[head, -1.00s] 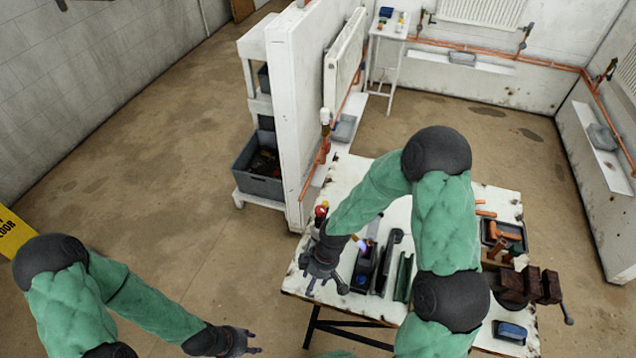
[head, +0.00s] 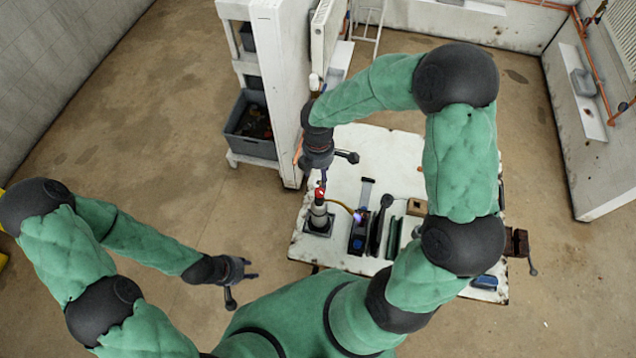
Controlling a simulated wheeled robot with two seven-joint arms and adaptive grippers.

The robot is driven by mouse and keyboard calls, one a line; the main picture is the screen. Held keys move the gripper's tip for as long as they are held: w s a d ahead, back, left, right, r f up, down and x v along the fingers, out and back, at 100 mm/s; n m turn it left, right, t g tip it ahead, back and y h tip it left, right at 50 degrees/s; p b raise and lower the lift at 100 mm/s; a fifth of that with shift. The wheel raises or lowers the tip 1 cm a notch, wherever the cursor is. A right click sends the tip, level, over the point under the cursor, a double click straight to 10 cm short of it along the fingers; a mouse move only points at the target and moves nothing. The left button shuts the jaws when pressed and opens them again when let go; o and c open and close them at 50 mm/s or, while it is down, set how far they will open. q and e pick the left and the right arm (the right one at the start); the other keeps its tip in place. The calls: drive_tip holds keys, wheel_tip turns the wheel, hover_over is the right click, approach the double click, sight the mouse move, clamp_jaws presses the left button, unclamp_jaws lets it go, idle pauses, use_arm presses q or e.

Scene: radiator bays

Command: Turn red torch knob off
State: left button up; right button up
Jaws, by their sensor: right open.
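The torch stands upright on the white workbench (head: 345,192), and its small red knob (head: 320,191) is on top of its bottle (head: 318,212). A yellow hose runs right from it to the torch head (head: 358,217), where a bluish-purple glow shows. My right gripper (head: 336,170) is open, above the bench and just above and beside the red knob, apparently not touching it. My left gripper (head: 240,284) hangs over the floor to the left of the bench, with its fingers apart and empty.
Dark tool holders (head: 378,232) stand on the bench right of the torch. A vise (head: 517,243) sits at the right edge, near a blue item (head: 484,282). A white partition wall (head: 283,90) and a shelf with a grey crate (head: 252,147) stand behind. Floor at left is clear.

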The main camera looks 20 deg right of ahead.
sight(319, 191)
drive_tip(key=f, duration=0.9)
drive_tip(key=shift+s+f, duration=0.25)
drive_tip(key=shift+f, duration=0.15)
clamp_jaws()
